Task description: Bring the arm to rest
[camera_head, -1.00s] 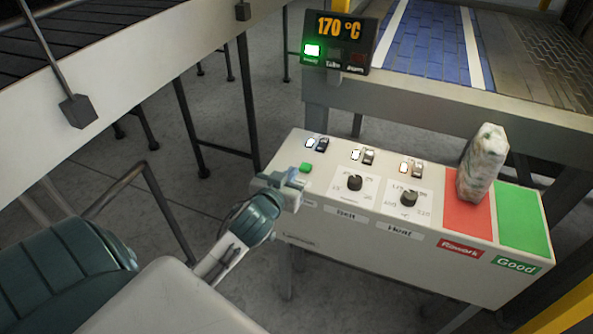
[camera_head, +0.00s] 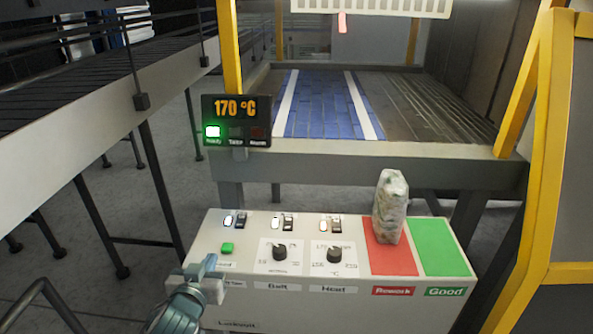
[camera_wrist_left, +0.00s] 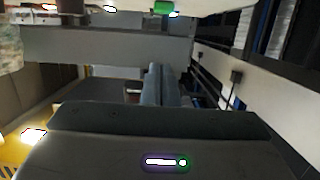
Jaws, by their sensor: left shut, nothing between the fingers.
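My left gripper (camera_head: 207,271) is shut and empty at the front left edge of the control box (camera_head: 330,305), just below the green button (camera_head: 227,248). I cannot tell whether it touches the box. In the left wrist view the shut fingers (camera_wrist_left: 160,82) point toward the box, and the green button (camera_wrist_left: 164,7) shows at the top edge. My right gripper does not show.
A wrapped bag (camera_head: 390,205) stands upright on the red Rework pad (camera_head: 388,262), left of the green Good pad (camera_head: 440,246). A display (camera_head: 236,121) reads 170 °C with a green lamp lit. A conveyor (camera_head: 330,105) lies behind; yellow posts (camera_head: 530,160) stand at the right.

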